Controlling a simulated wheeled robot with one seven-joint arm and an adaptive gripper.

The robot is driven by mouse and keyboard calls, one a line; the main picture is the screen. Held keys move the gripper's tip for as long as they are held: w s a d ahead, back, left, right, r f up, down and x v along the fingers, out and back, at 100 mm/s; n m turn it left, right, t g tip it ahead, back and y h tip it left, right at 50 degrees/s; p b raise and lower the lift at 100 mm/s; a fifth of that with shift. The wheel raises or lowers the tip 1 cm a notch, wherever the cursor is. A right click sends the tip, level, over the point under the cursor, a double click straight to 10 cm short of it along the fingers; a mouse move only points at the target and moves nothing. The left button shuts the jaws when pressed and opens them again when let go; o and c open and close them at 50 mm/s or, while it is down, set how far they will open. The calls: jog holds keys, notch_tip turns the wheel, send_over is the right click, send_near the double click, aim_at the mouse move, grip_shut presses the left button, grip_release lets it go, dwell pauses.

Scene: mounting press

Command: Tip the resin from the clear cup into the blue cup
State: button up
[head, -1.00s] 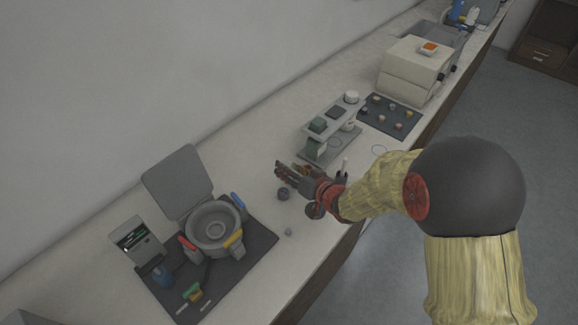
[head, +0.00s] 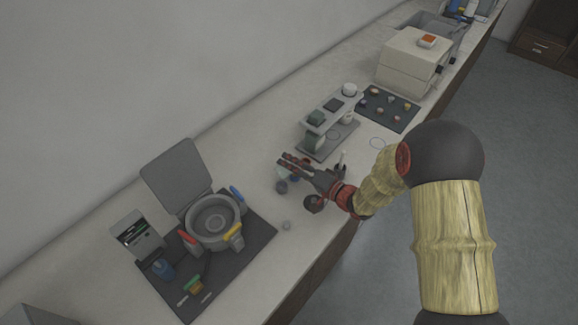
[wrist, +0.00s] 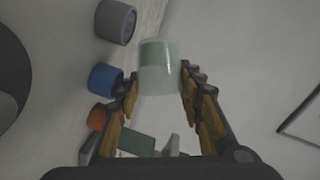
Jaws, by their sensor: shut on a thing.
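My gripper (head: 284,163) is above the counter left of the grey stand. In the wrist view, its fingers (wrist: 160,88) are shut on the clear cup (wrist: 160,66), a pale green, see-through cup. The clear cup shows only faintly below the fingers in the head view (head: 281,174). The blue cup (wrist: 105,80) is left of the left finger in the wrist view, apart from the clear cup. In the head view a small bit of blue (head: 294,178) shows under the gripper. The resin's level and the clear cup's exact tilt cannot be told.
A grey cup (wrist: 116,20) and an orange-red piece (wrist: 97,117) flank the blue cup in the wrist view. The mounting press (head: 212,221) on its dark mat stands left. The grey stand (head: 330,122) is close behind the gripper.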

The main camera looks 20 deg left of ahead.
jog(key=shift+w+d+m+y, duration=0.1)
jog(key=shift+m+y, duration=0.2)
jog(key=shift+m, duration=0.3)
jog(key=shift+w+d+m+t+y+p, duration=0.2)
jog(key=shift+m+y+p, duration=0.2)
jog(key=shift+m, duration=0.7)
jog(key=shift+w+d+m+t+y+p, duration=0.1)
jog(key=shift+w+d+m+y+p, duration=0.3)
jog(key=shift+m, duration=0.7)
jog(key=shift+s+a, duration=0.2)
jog(key=shift+r, duration=0.1)
dwell(0.3)
jog(key=shift+d+r+p, duration=0.3)
jog(key=shift+d+p, duration=0.15)
jog(key=shift+d, duration=0.05)
jog(key=shift+a+f, duration=0.1)
